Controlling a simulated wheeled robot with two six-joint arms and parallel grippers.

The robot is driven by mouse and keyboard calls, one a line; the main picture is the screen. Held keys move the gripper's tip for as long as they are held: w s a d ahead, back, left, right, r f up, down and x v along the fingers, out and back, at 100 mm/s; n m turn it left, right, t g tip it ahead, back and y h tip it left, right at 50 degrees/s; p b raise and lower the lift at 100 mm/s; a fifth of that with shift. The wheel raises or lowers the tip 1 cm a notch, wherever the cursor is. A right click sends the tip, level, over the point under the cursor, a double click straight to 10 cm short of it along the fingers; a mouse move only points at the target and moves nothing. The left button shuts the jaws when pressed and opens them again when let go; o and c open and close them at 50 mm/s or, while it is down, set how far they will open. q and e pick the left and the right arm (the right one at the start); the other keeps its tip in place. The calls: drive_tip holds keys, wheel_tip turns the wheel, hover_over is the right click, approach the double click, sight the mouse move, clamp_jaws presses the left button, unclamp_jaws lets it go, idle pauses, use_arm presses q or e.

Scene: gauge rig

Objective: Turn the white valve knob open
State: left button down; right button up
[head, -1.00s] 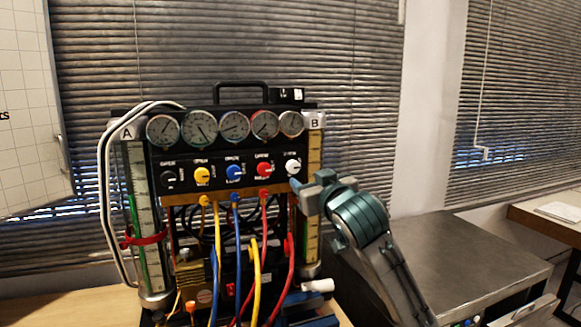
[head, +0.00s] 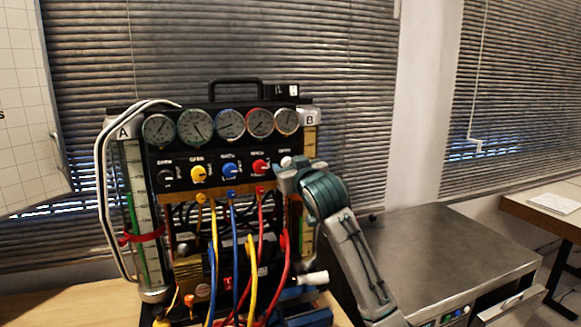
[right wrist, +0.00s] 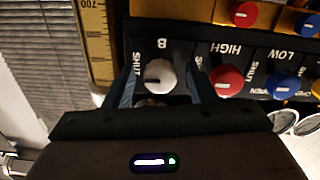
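The white valve knob (head: 286,162) is at the right end of the knob row on the gauge panel (head: 165,156). My right gripper (right wrist: 164,84) is open, with one finger on each side of the knob. My left gripper is not in view.
The red knob (head: 260,167) is close beside the gripper, with the blue knob (head: 230,171) and yellow knob (head: 199,173) further left. Gauges (head: 231,123) sit above, coloured hoses (head: 236,250) hang below. A grey cabinet (head: 450,250) stands right.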

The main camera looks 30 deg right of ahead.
drive_tip(key=c, duration=0.8)
drive_tip(key=shift+r+n+p, duration=0.15)
drive_tip(key=shift+n+p, duration=0.35)
drive_tip(key=shift+p, duration=0.3)
drive_tip(key=shift+c, duration=0.2)
drive_tip(key=n+p, duration=0.5)
drive_tip(key=shift+r, duration=0.1)
use_arm(q)
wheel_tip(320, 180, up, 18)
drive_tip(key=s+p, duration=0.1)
drive_tip(key=p, duration=1)
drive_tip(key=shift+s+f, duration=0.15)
use_arm(e)
drive_tip(key=n, duration=1.1)
drive_tip(key=shift+n, duration=0.4)
use_arm(q)
drive_tip(key=shift+p, duration=0.35)
use_arm(e)
drive_tip(key=o, duration=1)
drive_tip(key=shift+c, duration=0.2)
drive_tip(key=shift+s+f, duration=0.15)
drive_tip(key=shift+f, duration=0.05)
